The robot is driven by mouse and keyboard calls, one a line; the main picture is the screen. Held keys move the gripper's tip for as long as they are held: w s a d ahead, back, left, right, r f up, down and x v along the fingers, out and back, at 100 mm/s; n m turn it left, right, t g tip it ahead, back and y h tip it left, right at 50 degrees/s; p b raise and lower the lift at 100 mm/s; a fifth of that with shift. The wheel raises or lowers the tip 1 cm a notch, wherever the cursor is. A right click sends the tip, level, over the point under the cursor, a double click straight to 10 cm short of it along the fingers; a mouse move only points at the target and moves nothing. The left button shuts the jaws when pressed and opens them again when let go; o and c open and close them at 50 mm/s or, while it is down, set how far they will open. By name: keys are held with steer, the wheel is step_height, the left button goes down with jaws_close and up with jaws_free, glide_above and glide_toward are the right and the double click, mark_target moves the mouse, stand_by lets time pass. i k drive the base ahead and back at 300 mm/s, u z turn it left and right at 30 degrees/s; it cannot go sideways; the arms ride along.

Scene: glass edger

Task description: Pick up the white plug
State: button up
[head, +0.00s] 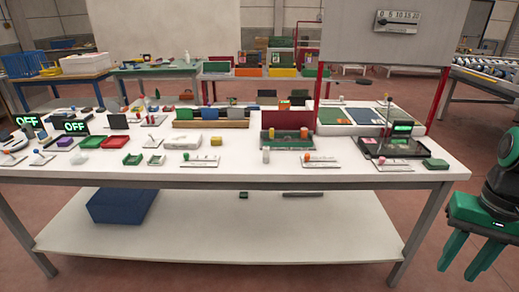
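A small white upright piece (266,155), which looks like the white plug, stands near the front edge of the white table (330,176), left of a plate with an orange knob. It is too small to see in detail. My gripper (461,270) has green fingers and hangs at the far right, beyond the table's right end and well apart from both pieces. Its fingers point down, are spread apart, and hold nothing.
A white box (182,142) and a yellow block (216,141) stand behind. A low red-backed tray (287,142) is behind the white piece. A black tray with a lit display (402,127) and a green block (436,164) are at the right. A red-posted frame (440,90) rises behind.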

mark_target(266, 149)
steer(key=z, duration=0.05)
steer(key=i, duration=1.1)
